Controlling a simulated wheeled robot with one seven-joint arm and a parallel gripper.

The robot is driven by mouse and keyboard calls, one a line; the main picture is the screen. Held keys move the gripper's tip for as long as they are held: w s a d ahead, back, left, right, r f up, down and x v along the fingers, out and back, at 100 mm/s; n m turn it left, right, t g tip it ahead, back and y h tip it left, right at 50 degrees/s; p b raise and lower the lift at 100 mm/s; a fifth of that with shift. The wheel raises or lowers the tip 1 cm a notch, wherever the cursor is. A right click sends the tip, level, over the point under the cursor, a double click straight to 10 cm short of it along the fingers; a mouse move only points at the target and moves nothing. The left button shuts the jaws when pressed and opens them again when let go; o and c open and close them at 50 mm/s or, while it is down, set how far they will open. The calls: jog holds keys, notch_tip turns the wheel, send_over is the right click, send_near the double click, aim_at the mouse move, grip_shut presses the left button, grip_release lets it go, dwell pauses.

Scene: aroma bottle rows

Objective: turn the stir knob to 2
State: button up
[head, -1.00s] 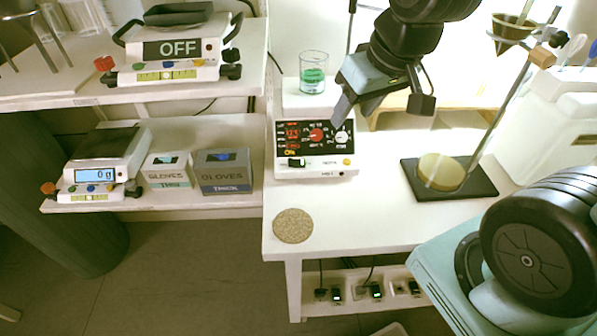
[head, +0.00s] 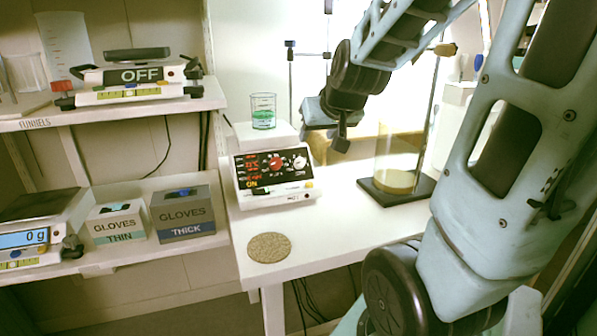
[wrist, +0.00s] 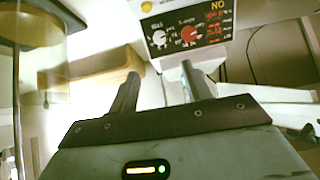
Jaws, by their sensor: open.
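The white hotplate stirrer (head: 282,195) stands on the table with a black front panel. The panel has a red knob (head: 276,163), a white knob (head: 299,161) to its right, and red lit digits. The knob labels are too small to read surely, so I cannot tell the stir setting. In the wrist view the panel appears upside down, with the white knob (wrist: 159,38) left of the red knob (wrist: 190,33). My gripper (head: 323,138) is open and empty, above and right of the panel, apart from both knobs. Its two fingers (wrist: 160,70) point toward the panel.
A beaker of green liquid (head: 263,112) stands on the stirrer's top. A round cork mat (head: 269,247) lies in front. A stand with a dark base (head: 382,194) and a clear cylinder is at the right. Shelves with scales and glove boxes (head: 184,213) are at the left.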

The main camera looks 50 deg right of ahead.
aim_at(301, 162)
jog(key=b+x, duration=0.8)
jog(key=x, duration=0.8)
jog(key=shift+s, duration=0.1)
jog(key=c, duration=1)
